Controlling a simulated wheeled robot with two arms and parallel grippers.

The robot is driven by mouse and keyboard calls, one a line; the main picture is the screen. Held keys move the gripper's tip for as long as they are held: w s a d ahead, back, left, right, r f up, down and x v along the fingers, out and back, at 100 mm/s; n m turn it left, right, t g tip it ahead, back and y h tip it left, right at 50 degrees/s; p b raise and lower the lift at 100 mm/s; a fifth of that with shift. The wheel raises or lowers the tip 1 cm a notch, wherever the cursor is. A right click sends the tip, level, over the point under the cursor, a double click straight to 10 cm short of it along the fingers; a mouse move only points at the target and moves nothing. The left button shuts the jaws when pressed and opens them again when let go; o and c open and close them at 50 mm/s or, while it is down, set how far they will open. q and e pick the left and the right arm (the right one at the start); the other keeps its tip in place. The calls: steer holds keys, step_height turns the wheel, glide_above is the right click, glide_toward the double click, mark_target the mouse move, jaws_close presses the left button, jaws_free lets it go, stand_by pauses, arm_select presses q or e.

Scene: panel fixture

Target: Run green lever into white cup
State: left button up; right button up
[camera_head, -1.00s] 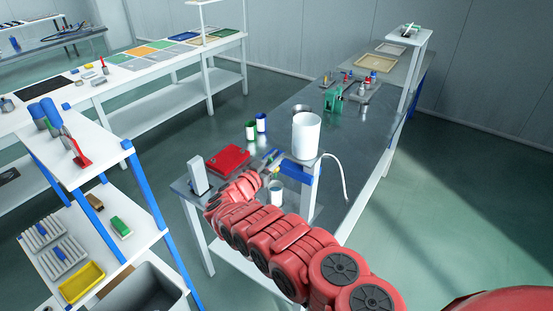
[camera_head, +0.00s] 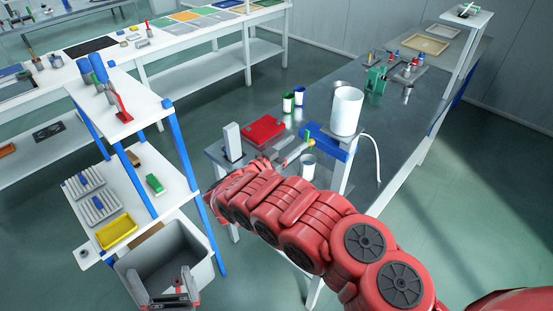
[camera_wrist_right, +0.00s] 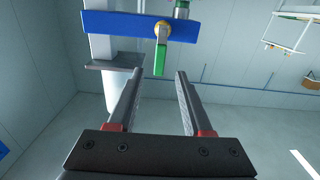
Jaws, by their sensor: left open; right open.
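The green lever (camera_head: 310,136) stands at the blue bracket (camera_head: 327,144) below a large white tank. In the right wrist view, which looks upside down, the green lever (camera_wrist_right: 159,58) sits on a brass valve on the blue bar. My right gripper (camera_wrist_right: 159,74) is open, with the lever in line with the gap between its fingertips; contact is not visible. It also shows in the head view (camera_head: 298,149), small and partly hidden by my red arm. The white cup (camera_head: 308,170) stands on the table below the bracket. My left gripper (camera_head: 172,298) is open and empty over the grey bin.
The white tank (camera_head: 347,112) stands above the bracket, with a white hose hanging beside it. A white rack (camera_head: 130,170) and a grey bin (camera_head: 170,255) stand at the left.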

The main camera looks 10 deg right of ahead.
steer(key=b+v, duration=0.1)
steer(key=v, duration=0.7)
